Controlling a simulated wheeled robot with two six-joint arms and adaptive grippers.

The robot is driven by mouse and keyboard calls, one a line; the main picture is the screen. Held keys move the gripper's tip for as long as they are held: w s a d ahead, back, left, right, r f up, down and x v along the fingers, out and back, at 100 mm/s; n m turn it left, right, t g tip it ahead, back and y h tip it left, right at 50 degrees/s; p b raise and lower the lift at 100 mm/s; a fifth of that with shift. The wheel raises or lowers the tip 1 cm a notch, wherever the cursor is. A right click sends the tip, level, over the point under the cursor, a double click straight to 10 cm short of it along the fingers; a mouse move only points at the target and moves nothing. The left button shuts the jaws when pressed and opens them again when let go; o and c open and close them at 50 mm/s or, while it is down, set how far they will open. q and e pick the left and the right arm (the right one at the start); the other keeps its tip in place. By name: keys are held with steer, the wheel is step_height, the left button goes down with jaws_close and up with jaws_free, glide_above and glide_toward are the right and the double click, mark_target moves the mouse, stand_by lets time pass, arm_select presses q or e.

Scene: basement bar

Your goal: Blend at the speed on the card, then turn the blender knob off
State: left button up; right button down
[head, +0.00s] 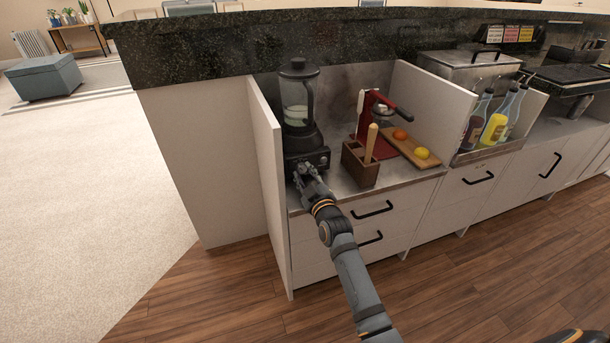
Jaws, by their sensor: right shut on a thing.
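The blender (301,108) stands at the left end of the steel work surface, with a dark lid, a clear jar with pale contents and a dark base. My right gripper (305,172) is at the front of the base and shut on the blender knob, which its fingers mostly hide. I cannot read the knob's setting. Several small coloured cards (510,34) hang on the dark counter's face at the upper right. Their writing is too small to read. My left gripper is not in view.
A wooden box with a pestle-like handle (360,163) stands just right of my gripper. Behind it are a red press (369,122) and a board (408,147) with fruit. A white side panel (266,170) closes the left. Bottles (495,122) stand farther right.

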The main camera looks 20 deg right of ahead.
steer(key=c, duration=1)
jaws_free()
steer(key=s, duration=1.2)
steer(key=shift+d, duration=0.15)
